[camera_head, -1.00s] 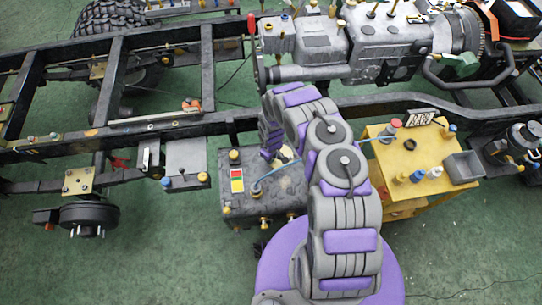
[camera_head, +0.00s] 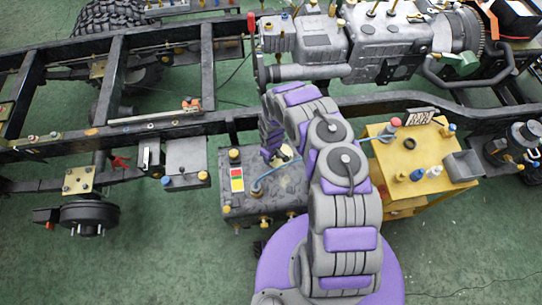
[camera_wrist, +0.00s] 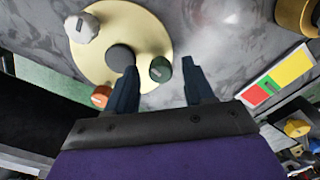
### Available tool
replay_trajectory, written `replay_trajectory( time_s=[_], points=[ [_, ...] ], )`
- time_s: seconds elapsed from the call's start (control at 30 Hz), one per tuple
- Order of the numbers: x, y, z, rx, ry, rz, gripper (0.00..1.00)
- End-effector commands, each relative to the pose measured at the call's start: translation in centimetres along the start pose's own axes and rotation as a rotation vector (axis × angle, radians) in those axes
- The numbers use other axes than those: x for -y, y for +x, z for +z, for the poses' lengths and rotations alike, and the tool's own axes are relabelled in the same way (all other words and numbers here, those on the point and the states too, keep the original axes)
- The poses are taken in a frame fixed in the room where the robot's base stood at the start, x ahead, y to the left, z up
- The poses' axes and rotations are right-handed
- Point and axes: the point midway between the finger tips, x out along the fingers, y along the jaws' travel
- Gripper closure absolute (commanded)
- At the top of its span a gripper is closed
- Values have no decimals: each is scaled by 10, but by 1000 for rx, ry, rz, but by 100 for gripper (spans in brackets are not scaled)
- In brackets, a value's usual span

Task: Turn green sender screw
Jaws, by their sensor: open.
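The green sender screw (camera_wrist: 160,69) shows in the wrist view on the edge of a round cream disc (camera_wrist: 118,28) with a dark centre. My gripper (camera_wrist: 160,76) is open, and its two dark fingers lie on either side of the screw in the picture. The left finger overlaps the disc's dark centre; I cannot tell whether either finger touches anything. In the head view my arm reaches to the dark grey tank (camera_head: 236,206), and the gripper and green screw are hidden there or too small to tell.
A white screw (camera_wrist: 81,27) and an orange screw (camera_wrist: 101,96) sit around the same disc. A brass fitting (camera_wrist: 298,14) and a red, yellow and green label (camera_wrist: 281,76) lie to the right. A yellow cart (camera_head: 426,160) stands right of my arm, and chassis rails run behind.

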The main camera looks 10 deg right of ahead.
Motion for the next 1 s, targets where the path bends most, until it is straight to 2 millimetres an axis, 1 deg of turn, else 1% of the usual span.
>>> replay_trajectory(
  time_s=[0.17,0.27,0.37,0.8,0.9,1.0],
  points=[
    [0,-3,0,0,0,0,47],
    [0,-12,0,0,0,0,47],
    [0,-27,0,0,0,1,47],
    [-1,-126,-2,0,1,3,47],
    [-1,-145,-2,0,-1,4,47],
    [0,-157,-2,2,-1,2,47]
  ],
)
